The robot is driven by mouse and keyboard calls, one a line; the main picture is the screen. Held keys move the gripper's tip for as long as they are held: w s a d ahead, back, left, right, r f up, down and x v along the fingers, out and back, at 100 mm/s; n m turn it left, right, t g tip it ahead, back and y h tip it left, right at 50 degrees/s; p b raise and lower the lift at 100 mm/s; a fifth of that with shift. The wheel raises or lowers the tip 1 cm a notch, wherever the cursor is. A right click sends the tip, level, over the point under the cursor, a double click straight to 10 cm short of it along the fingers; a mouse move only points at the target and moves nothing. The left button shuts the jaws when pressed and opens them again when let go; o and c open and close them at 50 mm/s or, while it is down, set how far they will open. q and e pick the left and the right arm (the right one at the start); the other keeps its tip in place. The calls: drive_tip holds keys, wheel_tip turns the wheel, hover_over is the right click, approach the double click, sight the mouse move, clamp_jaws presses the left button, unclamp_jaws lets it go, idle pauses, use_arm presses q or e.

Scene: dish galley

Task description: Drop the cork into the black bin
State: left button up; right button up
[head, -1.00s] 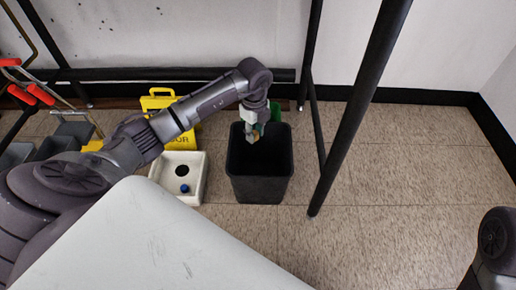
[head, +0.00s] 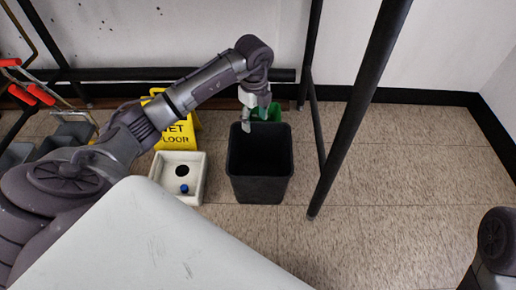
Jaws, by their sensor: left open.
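The black bin (head: 260,185) stands upright on the tiled floor near the middle of the head view, its open top facing me. My left gripper (head: 255,119) is above the bin's back rim, pointing down, with its fingers apart and nothing visible between them. I see no cork in this view. The bin's inside is dark, and I cannot make out what lies in it. My right gripper is out of view; only a part of my right arm shows at the bottom right.
A green container (head: 273,113) stands behind the black bin. A white basin (head: 200,193) with a dark drain hole and a small blue object (head: 185,189) is to its left, before a yellow wet-floor sign (head: 172,137). A black post (head: 357,115) rises right of the bin; floor beyond is clear.

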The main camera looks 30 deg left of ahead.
use_arm(q)
wheel_tip(320, 180, up, 6)
idle(0.5)
